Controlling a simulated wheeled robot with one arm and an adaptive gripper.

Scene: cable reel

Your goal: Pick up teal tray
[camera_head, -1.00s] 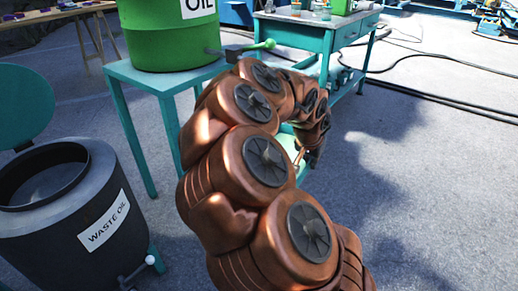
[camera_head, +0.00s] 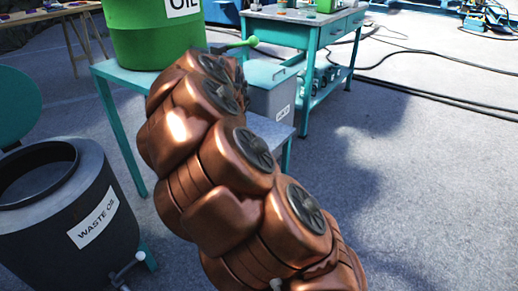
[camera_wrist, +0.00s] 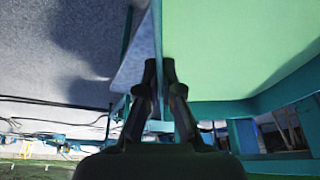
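I cannot pick out a teal tray with certainty. In the wrist view, a broad pale green surface (camera_wrist: 235,50) with a darker teal edge fills the upper right, very close to my gripper (camera_wrist: 161,62); I cannot tell what it belongs to. The gripper's two dark fingers slope together, their tips close with a narrow gap. A thin teal strip (camera_wrist: 157,25) runs down the picture to the gap; I cannot tell whether the fingers touch it. In the head view my copper arm reaches toward the teal stand (camera_head: 122,118), and the gripper is hidden.
A green oil drum (camera_head: 153,40) stands on the teal stand. A dark waste oil drum (camera_head: 70,215) is at lower left, its teal lid (camera_head: 18,108) raised. A grey labelled box (camera_head: 272,92) and a teal workbench (camera_head: 310,35) are behind. Cables (camera_head: 430,90) cross the open floor at right.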

